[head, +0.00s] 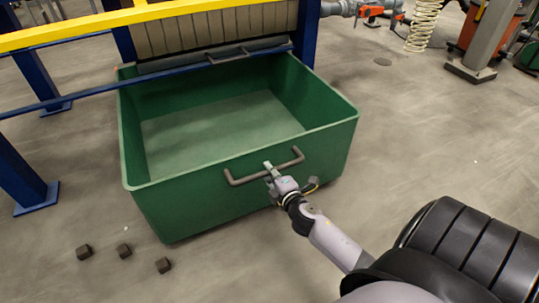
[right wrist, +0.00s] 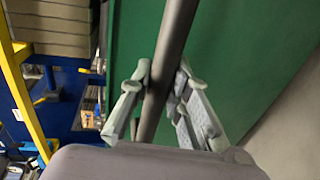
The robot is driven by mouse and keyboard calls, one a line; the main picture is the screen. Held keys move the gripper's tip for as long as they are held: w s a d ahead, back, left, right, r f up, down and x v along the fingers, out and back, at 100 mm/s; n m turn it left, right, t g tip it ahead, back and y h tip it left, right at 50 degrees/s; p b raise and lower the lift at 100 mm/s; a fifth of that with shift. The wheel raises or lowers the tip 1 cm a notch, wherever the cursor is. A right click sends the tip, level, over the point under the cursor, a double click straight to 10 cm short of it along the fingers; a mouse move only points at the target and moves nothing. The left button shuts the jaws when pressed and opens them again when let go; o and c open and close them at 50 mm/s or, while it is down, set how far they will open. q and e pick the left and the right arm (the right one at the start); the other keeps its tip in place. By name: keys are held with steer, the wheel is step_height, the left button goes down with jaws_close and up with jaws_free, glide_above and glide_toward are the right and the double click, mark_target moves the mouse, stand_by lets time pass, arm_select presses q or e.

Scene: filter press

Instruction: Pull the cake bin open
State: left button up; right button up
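The cake bin is a large green open-topped box (head: 190,213) standing on the floor below the filter press, with its open inside visible and no load in it. A grey-brown bar handle (head: 240,181) is fixed to its front wall. My right gripper (head: 269,168) is at the middle of this handle. In the right wrist view the fingers (right wrist: 160,95) lie on both sides of the handle bar (right wrist: 172,42), close against it. The green bin wall (right wrist: 228,50) is just behind. My left gripper is not in view.
The press plates (head: 215,30) and a blue crossbar (head: 85,94) are above the bin's back edge. A yellow rail (head: 70,28) runs across the upper left. Several small dark cubes (head: 123,250) lie on the floor at the lower left. Floor right of the bin is clear.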

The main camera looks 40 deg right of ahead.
steer(key=o, duration=0.5)
steer(key=v, duration=1.2)
stand_by(0.3)
